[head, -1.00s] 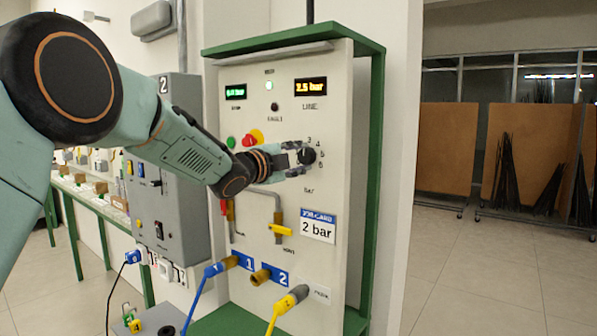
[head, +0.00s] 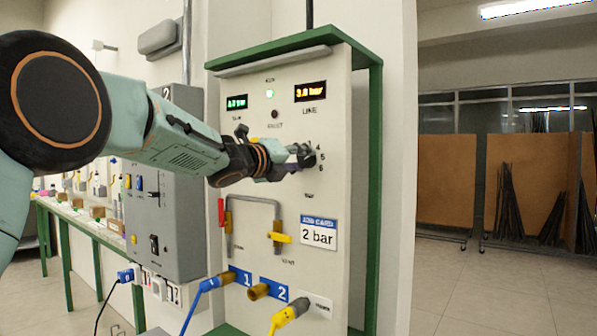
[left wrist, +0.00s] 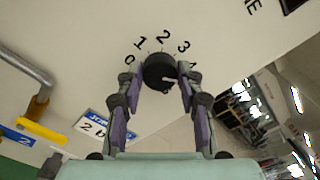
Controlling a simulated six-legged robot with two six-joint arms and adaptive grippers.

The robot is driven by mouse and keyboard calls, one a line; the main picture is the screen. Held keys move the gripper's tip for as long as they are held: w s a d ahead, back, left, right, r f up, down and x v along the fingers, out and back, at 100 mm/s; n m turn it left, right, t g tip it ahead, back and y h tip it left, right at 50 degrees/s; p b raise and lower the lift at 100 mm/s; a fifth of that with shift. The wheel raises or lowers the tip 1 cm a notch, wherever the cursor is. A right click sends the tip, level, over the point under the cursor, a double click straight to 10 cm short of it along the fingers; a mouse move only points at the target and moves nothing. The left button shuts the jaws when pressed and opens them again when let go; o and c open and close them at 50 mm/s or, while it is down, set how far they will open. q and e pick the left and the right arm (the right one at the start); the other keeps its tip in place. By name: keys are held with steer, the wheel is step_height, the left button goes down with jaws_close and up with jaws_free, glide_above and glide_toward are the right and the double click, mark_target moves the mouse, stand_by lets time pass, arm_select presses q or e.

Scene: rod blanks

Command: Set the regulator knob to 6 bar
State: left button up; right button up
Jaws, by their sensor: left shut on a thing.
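The regulator knob (head: 308,159) is a black round knob on the white panel (head: 345,120). In the left wrist view the knob (left wrist: 159,70) sits between my two fingers, with scale numbers 0, 1, 2, 3 and part of a 4 around it. My left gripper (head: 301,157) is shut on the knob; its fingertips (left wrist: 157,84) touch both sides. A white mark on the knob shows at its lower right in the wrist view. The orange LINE display (head: 310,91) reads about 3.8 bar, not fully sharp. My right gripper is not in view.
A job card (head: 318,233) on the panel reads 2 bar. Below the knob are a pipe with a yellow-handled valve (head: 279,238), a red handle (head: 221,212), and blue and yellow hose plugs. A grey switch box (head: 168,215) stands left.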

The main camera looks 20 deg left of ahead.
arm_select(q)
steer(key=m+b, duration=0.2)
steer(key=m, duration=0.1)
steer(key=shift+f+m, duration=0.15)
steer(key=shift+m, duration=0.25)
steer(key=m+b, duration=0.2)
steer(key=m, duration=0.1)
steer(key=shift+d+m+b, duration=0.1)
steer(key=shift+m+b, duration=0.2)
steer(key=m+b, duration=0.2)
steer(key=m, duration=0.3)
steer(key=shift+b, duration=0.4)
steer(key=shift+m, duration=0.4)
steer(key=o, duration=1.2)
steer(key=shift+s+r, duration=0.1)
steer(key=shift+r, duration=0.1)
steer(key=shift+v, duration=3.7)
